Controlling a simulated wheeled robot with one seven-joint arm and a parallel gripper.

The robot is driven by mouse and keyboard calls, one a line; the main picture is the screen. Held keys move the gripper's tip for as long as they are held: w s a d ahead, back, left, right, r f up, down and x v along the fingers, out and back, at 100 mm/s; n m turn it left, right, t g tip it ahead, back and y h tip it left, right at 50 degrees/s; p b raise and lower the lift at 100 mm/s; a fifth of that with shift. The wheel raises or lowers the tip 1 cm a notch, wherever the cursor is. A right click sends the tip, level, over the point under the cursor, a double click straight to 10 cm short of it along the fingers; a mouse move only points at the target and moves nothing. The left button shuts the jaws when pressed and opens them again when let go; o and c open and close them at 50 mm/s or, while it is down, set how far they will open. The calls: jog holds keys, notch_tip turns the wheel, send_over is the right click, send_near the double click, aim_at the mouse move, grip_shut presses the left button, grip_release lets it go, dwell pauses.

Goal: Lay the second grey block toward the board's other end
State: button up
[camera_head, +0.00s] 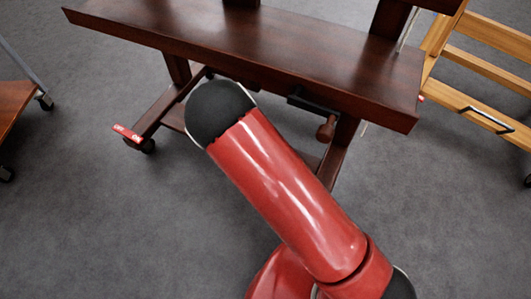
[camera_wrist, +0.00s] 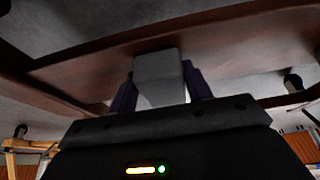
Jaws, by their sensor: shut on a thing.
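In the wrist view, a grey block (camera_wrist: 158,68) sits between the two dark purple fingers of my gripper (camera_wrist: 162,84). The gripper is shut on the block. Beyond the block is a reddish-brown wooden bar (camera_wrist: 85,70) crossing the picture; I cannot tell whether the block touches it. In the head view, a dark wooden board (camera_head: 270,40) runs across the top on a wooden stand. My gripper and the block do not show in the head view. No other grey block can be made out.
The stand's legs and feet, with a red-and-white tag (camera_head: 127,133) on one, are below the board. A light wooden frame (camera_head: 475,60) stands at the right. An orange-brown surface edge (camera_head: 15,85) on a wheeled frame is at the left. The grey floor (camera_head: 90,220) is open at lower left.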

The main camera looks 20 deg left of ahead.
jog(key=shift+f, duration=0.1)
jog(key=o, duration=0.9)
jog(key=shift+o, duration=0.2)
jog(key=p+v, duration=0.3)
jog(key=v, duration=0.9)
